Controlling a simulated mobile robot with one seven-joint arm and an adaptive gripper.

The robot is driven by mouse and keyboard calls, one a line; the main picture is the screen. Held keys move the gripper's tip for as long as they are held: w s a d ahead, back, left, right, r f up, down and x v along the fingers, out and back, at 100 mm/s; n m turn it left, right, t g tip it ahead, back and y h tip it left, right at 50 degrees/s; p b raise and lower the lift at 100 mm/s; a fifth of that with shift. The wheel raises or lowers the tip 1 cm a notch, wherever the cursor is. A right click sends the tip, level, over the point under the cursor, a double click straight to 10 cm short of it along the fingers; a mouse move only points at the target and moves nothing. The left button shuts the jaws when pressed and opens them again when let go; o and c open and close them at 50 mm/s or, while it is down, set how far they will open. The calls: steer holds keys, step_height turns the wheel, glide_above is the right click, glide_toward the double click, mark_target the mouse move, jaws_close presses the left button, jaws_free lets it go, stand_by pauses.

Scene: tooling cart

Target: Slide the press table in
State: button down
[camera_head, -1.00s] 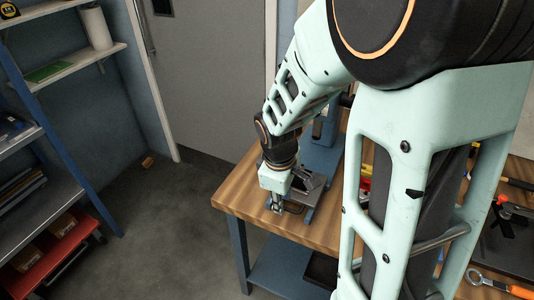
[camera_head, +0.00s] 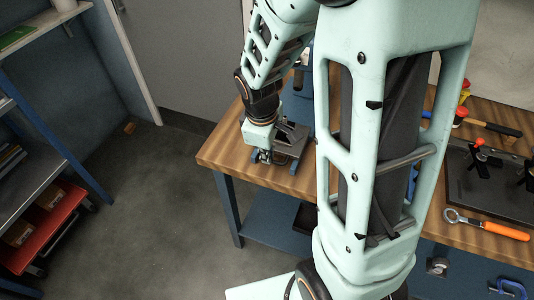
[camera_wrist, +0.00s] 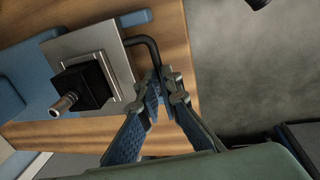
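The press table is a grey plate (camera_wrist: 117,62) with a black block (camera_wrist: 85,86) and a metal stub on it. In the wrist view a bent black handle (camera_wrist: 148,44) runs from its edge to my fingertips. My gripper (camera_wrist: 162,82) is closed around the end of this handle, and the fingertips partly hide it. In the head view my gripper (camera_head: 262,156) points down at the front left of the bench, beside the press table (camera_head: 292,142). The blue press frame (camera_head: 300,107) stands behind, partly hidden by my arm.
The wooden bench (camera_head: 226,150) ends just left of my gripper. A black plate (camera_head: 480,190), an orange-handled wrench (camera_head: 490,226) and a hammer (camera_head: 490,127) lie on its right side. Shelves (camera_head: 40,155) stand at the left. The floor (camera_head: 155,215) between is clear.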

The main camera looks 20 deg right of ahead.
steer(key=shift+f, duration=0.1)
steer(key=c, duration=2.1)
jaws_free()
steer(key=shift+a+r, duration=0.1)
steer(key=shift+r, duration=0.3)
steer(key=shift+s+a+r, duration=0.1)
steer(key=shift+s+r, duration=0.1)
steer(key=shift+r, duration=0.9)
steer(key=shift+s+a+r, duration=0.15)
steer(key=shift+r, duration=0.9)
steer(key=shift+s+a+r, duration=0.1)
steer(key=shift+s+r, duration=0.1)
steer(key=shift+r, duration=0.9)
